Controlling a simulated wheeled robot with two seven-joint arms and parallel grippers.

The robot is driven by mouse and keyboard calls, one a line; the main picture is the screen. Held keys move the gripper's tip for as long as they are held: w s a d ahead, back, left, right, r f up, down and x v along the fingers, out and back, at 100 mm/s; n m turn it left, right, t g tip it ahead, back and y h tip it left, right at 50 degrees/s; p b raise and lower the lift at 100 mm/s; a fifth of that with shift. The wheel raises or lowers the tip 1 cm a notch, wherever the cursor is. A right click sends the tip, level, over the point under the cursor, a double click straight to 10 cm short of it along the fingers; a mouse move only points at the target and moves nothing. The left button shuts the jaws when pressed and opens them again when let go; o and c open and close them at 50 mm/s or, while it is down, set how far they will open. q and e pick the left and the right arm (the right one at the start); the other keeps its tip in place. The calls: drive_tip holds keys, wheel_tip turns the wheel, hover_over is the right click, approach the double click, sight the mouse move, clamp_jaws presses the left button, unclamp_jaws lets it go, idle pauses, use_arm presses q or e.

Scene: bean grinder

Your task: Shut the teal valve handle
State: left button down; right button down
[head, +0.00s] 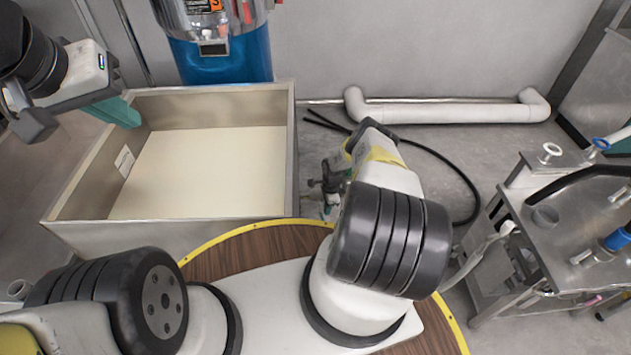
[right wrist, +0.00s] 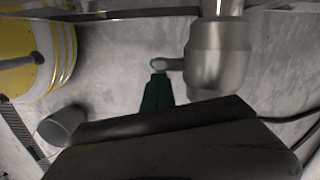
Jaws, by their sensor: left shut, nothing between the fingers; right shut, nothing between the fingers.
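In the right wrist view, a metal cylindrical fitting (right wrist: 215,62) hangs from the top. A short pale stem comes out of its left side and ends in a small teal-edged part (right wrist: 155,64), which looks like the valve handle. My right gripper (right wrist: 158,80) is shut and empty, its dark teal fingers just below that part in the picture. I cannot tell whether they touch it. I cannot make out the handle in the head view. My left gripper (head: 128,114) is shut and empty, its teal fingers over the left rim of the metal bin.
The open metal bin (head: 70,232) with a pale floor stands at left. A blue machine (head: 230,58) stands behind it. A white pipe (head: 450,112) runs along the wall. A metal cart (head: 575,235) stands at right. A yellow container (right wrist: 45,60) shows in the right wrist view.

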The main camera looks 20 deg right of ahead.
sight(322, 216)
drive_tip(key=shift+f, duration=0.55)
drive_tip(key=shift+a, duration=0.15)
drive_tip(key=shift+w+a+f, duration=0.1)
drive_tip(key=shift+a+f, duration=0.2)
drive_tip(key=shift+a, duration=0.4)
